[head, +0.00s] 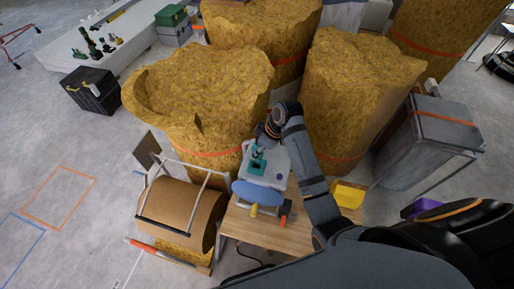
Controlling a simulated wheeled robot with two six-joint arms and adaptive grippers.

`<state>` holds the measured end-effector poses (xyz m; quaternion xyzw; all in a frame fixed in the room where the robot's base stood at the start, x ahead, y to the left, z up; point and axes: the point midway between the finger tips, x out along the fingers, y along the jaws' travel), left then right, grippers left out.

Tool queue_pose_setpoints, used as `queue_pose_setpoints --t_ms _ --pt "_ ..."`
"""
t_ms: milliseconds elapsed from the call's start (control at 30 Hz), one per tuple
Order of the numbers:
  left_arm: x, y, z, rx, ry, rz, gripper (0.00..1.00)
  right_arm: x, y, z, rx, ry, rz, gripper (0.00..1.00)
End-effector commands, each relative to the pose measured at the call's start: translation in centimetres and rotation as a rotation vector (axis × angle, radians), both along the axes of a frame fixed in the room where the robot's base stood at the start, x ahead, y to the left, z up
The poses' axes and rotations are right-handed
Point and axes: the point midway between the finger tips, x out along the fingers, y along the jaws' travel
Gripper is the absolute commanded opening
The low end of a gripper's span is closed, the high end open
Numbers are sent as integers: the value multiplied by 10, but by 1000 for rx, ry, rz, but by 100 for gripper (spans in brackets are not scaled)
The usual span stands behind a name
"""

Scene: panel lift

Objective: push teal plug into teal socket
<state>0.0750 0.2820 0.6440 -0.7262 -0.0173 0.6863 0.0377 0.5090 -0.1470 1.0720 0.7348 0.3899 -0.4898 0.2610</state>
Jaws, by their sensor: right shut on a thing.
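My right arm reaches in from the lower right, and its dark gripper (262,143) points down over a light grey panel box on a small wooden table. It is shut on a small teal plug (258,152), partly hidden by the fingers. The teal socket (257,167) sits on the top face of the grey box (279,160), just below the plug in the picture. The plug looks very close to the socket; I cannot tell whether they touch. My left gripper is not in view.
A blue oval piece (257,192) and a yellow piece (253,210) lie in front of the box on the wooden table (270,232). A yellow tray (348,194) is at the right. A brown roll on a frame (180,212) stands left; large straw-coloured bales (205,85) crowd behind.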

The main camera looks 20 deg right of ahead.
Motion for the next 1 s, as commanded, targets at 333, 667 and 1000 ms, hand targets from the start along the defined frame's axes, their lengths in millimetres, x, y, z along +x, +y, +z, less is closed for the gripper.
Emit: queue_pose_setpoints --t_ms 333,667,1000 --pt "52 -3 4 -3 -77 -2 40 0 0 -33 0 1 0 2" --pt "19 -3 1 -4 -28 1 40 0 0 -51 -1 1 0 2" --pt "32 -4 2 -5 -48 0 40 0 0 -52 -1 1 0 2"
